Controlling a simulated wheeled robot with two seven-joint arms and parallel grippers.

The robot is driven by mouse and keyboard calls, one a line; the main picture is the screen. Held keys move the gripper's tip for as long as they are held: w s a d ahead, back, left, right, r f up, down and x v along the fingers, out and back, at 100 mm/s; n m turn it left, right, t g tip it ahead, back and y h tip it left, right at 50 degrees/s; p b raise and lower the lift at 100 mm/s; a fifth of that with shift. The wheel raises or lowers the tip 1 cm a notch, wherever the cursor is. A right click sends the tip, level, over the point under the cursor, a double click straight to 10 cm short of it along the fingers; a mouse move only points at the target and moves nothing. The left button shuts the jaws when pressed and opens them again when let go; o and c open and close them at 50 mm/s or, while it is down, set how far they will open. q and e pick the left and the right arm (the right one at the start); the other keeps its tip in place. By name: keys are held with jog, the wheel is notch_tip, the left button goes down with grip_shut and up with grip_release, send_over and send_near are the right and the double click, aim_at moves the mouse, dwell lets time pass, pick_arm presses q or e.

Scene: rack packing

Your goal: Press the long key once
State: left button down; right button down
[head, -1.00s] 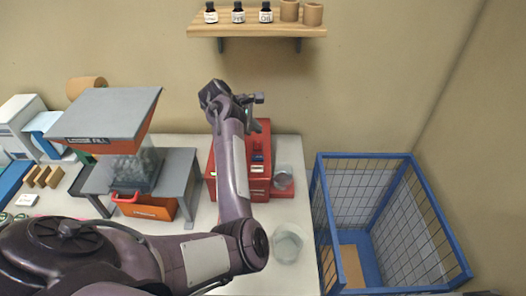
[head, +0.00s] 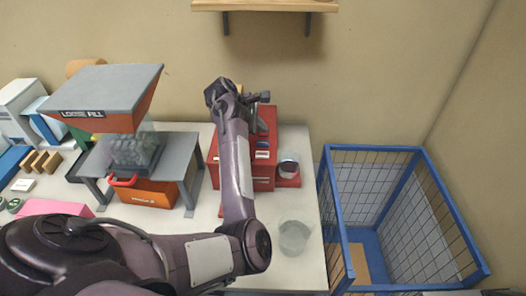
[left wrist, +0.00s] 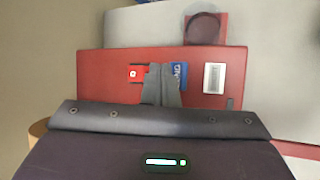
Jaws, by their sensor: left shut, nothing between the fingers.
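A red machine (head: 213,172) stands on the table in the head view, partly behind my left arm. In the left wrist view its red top panel (left wrist: 110,88) carries a red key (left wrist: 137,73) with a white mark, a blue key (left wrist: 181,72) with white lettering and a pale ribbed rectangle (left wrist: 214,78). I cannot tell which is the long key. My left gripper (head: 264,97) is over the machine, and its shut, empty fingers (left wrist: 162,72) appear between the red and blue keys, hiding the panel there. Contact cannot be told. My right gripper is out of view.
A loose-fill hopper (head: 105,95) on a grey stand is left of the machine. A clear container (head: 293,237) stands nearer on the table. A blue wire cage (head: 335,215) is to the right.

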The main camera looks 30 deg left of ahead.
aim_at(268, 140)
pick_arm(q)
notch_tip(268, 140, down, 3)
jog(key=shift+r, duration=0.15)
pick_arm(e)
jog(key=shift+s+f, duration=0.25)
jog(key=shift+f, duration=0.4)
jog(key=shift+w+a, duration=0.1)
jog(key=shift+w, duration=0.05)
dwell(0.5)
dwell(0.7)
pick_arm(q)
jog(key=shift+f, duration=0.45)
